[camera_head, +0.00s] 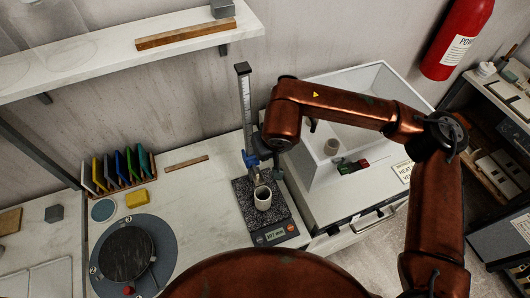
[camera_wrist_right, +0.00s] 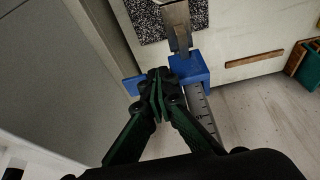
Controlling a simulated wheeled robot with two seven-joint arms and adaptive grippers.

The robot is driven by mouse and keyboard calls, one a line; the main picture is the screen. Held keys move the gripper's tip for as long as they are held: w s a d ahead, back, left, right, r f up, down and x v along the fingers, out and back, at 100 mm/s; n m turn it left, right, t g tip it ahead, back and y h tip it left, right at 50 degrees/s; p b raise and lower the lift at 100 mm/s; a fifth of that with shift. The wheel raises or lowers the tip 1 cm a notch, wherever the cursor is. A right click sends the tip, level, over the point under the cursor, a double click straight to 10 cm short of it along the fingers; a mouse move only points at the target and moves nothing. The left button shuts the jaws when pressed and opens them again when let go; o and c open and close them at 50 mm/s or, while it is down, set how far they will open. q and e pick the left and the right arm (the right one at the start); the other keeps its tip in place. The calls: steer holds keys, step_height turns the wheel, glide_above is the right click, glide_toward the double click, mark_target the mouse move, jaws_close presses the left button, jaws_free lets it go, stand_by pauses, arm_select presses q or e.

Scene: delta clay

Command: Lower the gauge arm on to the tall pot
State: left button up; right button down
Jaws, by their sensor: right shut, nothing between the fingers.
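The height gauge has an upright ruled column (camera_head: 245,105), a blue slider (camera_head: 250,159) and a dark speckled base (camera_head: 243,200) with a lit display. A pale pot (camera_head: 263,199) stands upright on the base beside the column. The grey gauge arm (camera_wrist_right: 177,25) extends from the blue slider, which also shows in the wrist view (camera_wrist_right: 190,69). Whether the arm touches the pot is hidden. My right gripper (camera_wrist_right: 158,92) is shut and empty, close beside the slider; contact cannot be told. My left gripper is not in view.
A round turntable (camera_head: 127,254), yellow block (camera_head: 136,199) and rack of coloured tools (camera_head: 118,171) occupy the left. A shelf (camera_head: 100,55) hangs above.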

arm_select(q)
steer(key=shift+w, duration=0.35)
